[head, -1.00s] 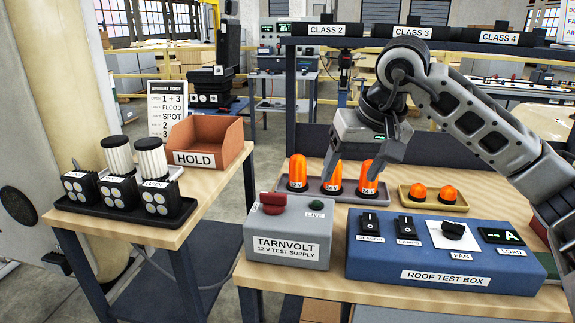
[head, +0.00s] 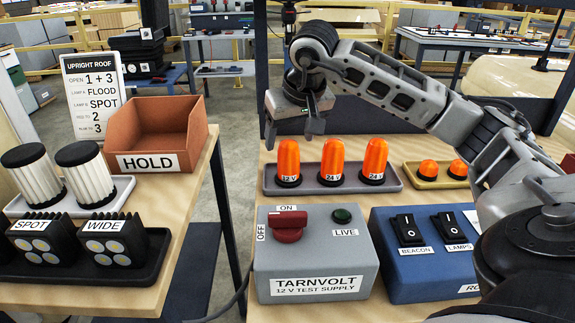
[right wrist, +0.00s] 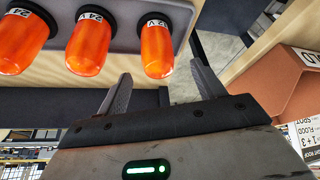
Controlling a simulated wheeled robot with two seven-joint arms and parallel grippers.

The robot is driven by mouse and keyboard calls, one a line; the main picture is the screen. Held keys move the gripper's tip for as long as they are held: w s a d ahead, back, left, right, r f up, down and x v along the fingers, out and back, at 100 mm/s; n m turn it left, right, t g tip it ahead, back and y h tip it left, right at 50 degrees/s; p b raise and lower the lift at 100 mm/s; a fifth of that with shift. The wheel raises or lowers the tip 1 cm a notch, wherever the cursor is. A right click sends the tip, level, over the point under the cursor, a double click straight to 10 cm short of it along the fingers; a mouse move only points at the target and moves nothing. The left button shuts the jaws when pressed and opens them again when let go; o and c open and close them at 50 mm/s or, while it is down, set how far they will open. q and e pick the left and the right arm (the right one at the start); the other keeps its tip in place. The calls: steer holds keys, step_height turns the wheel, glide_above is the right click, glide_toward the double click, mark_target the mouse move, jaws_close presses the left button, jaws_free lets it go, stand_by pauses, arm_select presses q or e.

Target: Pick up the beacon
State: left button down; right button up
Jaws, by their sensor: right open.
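Three orange beacons stand upright in a row on a grey tray (head: 407,186). The left one (head: 288,160) is labelled 12 V; the middle one (head: 332,160) and right one (head: 374,160) are labelled 24 V. My right gripper (head: 293,132) is open and empty, just above and behind the 12 V beacon. In the right wrist view, the 12 V beacon (right wrist: 157,48) shows close to the gap between the open fingers (right wrist: 161,78), not between them. The 24 V beacons (right wrist: 90,45) are left of it there. My left gripper is not in view.
The grey TARNVOLT supply (head: 315,255) and blue test box (head: 415,265) stand in front of the tray. A tan tray (head: 428,183) with two short orange domes is to its right. The HOLD bin (head: 150,163) is on the left table, across a gap.

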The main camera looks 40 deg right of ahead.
mark_target(287, 156)
steer(key=shift+x, duration=3.55)
steer(key=shift+s+d, duration=0.1)
steer(key=shift+s, duration=0.05)
steer(key=c, duration=1.1)
